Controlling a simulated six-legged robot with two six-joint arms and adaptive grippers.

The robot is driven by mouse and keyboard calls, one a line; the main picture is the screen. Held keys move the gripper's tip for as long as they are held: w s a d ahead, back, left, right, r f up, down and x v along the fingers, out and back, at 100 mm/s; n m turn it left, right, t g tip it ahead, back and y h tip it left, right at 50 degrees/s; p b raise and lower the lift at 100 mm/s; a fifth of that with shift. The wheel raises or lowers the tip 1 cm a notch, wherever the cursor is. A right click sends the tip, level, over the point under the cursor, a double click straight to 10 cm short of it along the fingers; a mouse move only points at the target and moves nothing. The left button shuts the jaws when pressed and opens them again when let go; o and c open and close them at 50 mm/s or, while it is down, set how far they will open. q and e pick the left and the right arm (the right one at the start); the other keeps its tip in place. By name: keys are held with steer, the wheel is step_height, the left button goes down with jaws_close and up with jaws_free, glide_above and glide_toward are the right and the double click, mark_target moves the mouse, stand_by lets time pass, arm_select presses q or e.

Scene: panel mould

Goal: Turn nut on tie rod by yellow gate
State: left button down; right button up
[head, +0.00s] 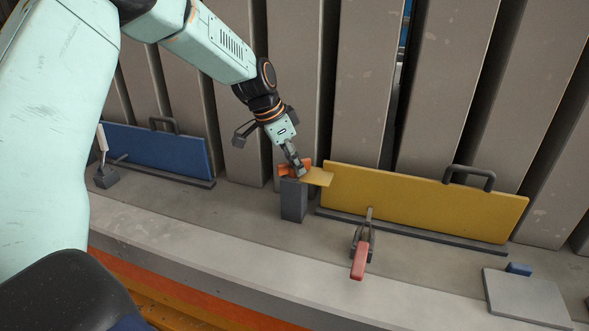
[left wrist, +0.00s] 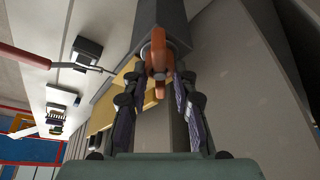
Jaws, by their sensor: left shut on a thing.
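The orange wing-shaped nut (head: 284,171) is at the top of a grey post (head: 293,203), left of the yellow gate (head: 420,203). My left gripper (head: 299,172) comes down from above and is shut on the nut. In the left wrist view the nut (left wrist: 158,58) sits between the tips of my left gripper (left wrist: 162,84), with a small grey round part at its middle. The tie rod itself is mostly hidden by the nut and fingers. A small yellow plate (head: 320,177) sticks out beside the fingertips. My right gripper does not show.
A red-handled clamp (head: 360,255) stands in front of the yellow gate, which has a dark handle (head: 470,177). A blue gate (head: 160,148) is at left. A grey plate (head: 525,297) and small blue block (head: 519,269) lie at right. Tall grey panels stand behind.

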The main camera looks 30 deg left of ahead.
arm_select(q)
steer(key=shift+w+m+h+b, duration=0.1)
steer(key=shift+m+h+b, duration=0.3)
steer(key=shift+m, duration=0.6)
steer(key=shift+m+g, duration=0.3)
steer(key=shift+m, duration=0.2)
steer(key=shift+m, duration=0.5)
steer(key=shift+m+g+h, duration=0.3)
steer(key=shift+m+g, duration=0.3)
steer(key=shift+m, duration=0.6)
steer(key=shift+r+m+g, duration=0.1)
steer(key=shift+m+g, duration=0.6)
steer(key=shift+m, duration=1)
